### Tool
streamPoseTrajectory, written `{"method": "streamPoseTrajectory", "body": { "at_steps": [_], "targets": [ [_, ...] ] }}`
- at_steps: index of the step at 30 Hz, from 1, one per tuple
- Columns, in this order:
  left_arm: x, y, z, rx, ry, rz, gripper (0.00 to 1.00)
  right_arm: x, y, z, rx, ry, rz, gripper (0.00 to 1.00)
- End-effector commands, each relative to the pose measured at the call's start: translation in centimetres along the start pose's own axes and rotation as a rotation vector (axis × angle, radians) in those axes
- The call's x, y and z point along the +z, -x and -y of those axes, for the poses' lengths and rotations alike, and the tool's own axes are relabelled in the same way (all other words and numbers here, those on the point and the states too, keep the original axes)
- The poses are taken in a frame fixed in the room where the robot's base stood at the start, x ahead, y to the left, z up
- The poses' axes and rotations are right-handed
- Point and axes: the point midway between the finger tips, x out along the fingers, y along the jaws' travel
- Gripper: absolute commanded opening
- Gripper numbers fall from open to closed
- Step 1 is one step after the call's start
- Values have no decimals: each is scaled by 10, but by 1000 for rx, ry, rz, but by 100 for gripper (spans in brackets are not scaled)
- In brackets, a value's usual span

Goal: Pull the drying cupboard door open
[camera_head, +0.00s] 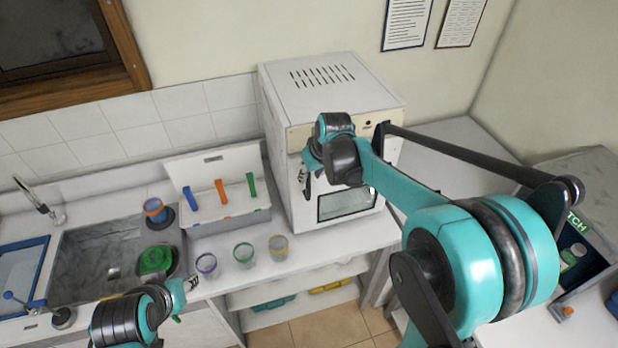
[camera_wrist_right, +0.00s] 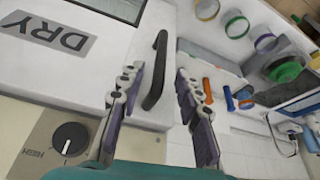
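The drying cupboard (camera_head: 320,85) is a white box on the counter, with vents on top and a dark window (camera_head: 345,204) in its front. Its door (camera_wrist_right: 85,62), labelled DRY, looks shut in the right wrist view. The black bar handle (camera_wrist_right: 155,70) stands out from the door. My right gripper (camera_wrist_right: 157,80) is open, with one finger on each side of the handle; I cannot tell whether either touches it. In the head view my right gripper (camera_head: 308,181) is at the cupboard's front left, partly hidden by its arm. My left gripper (camera_head: 180,295) is low at the left, its fingers unclear.
A knob (camera_wrist_right: 70,137) sits on the cupboard's beige panel. Left of the cupboard are a white rack (camera_head: 225,215) with coloured pieces and several ringed cups, including a green-rimmed one (camera_head: 243,254). A sink (camera_head: 110,255) is farther left. The floor (camera_head: 330,327) before the counter looks clear.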

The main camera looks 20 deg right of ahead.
Motion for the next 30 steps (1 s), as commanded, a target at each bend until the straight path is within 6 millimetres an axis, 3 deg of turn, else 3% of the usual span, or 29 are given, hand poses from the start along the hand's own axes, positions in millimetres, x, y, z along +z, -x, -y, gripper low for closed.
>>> {"method": "streamPoseTrajectory", "body": {
  "at_steps": [7, 18, 22, 30],
  "targets": [
    [-1, 1, 0, 0, 0, 0, 40, 0, -35, 0, 0, 0, -1, 34],
    [-1, 1, 0, 0, 0, 0, 40, 0, -43, 0, 1, 0, -1, 34],
    [-1, 1, 0, 0, 0, 0, 40, 0, -43, 0, 1, 0, -1, 3],
    [-1, 1, 0, 0, 0, 0, 40, 1, -43, 0, 0, 2, -1, 0]
  ]
}}
